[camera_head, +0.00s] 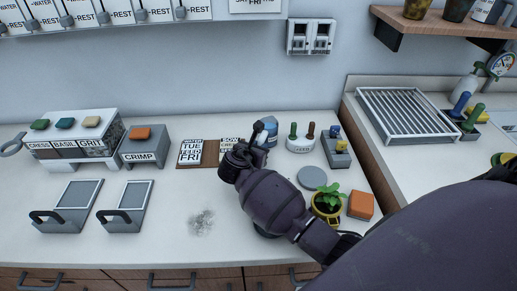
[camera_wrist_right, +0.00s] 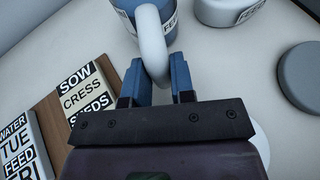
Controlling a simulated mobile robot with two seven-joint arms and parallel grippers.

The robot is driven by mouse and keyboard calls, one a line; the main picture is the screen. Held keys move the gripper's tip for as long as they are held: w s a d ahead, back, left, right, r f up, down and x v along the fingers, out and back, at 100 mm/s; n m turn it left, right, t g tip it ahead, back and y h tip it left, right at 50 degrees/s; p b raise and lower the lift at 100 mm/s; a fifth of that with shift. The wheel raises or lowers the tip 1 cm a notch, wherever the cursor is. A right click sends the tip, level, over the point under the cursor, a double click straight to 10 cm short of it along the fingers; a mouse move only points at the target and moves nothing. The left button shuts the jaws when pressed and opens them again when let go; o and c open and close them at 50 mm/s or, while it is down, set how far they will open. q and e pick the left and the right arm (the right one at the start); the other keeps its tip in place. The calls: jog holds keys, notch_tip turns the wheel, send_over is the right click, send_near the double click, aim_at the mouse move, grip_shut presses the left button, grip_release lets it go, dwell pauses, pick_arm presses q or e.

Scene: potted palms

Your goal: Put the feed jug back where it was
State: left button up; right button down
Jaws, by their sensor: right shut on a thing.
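The feed jug (camera_head: 269,126) is blue with a white handle and stands towards the back of the counter, partly hidden behind my right arm. In the right wrist view its blue body (camera_wrist_right: 128,8) and part of a label show at the top edge. My right gripper (camera_wrist_right: 155,72) is shut on the jug's white handle (camera_wrist_right: 152,40), one blue finger on each side. In the head view the right gripper (camera_head: 256,138) is at the jug's left side. I cannot tell whether the jug touches the counter. My left gripper is not in view.
A white holder (camera_head: 300,145) with green and brown handles is right of the jug. A grey disc (camera_head: 312,177), potted plant (camera_head: 327,202) and orange block (camera_head: 360,205) are nearer. Cards lie on a brown board (camera_head: 211,152) to the left. A grey smudge (camera_head: 201,222) marks open counter.

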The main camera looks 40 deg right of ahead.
jog(key=c, duration=1.2)
grip_release()
jog(key=shift+f, duration=0.1)
jog(key=shift+o, duration=1.2)
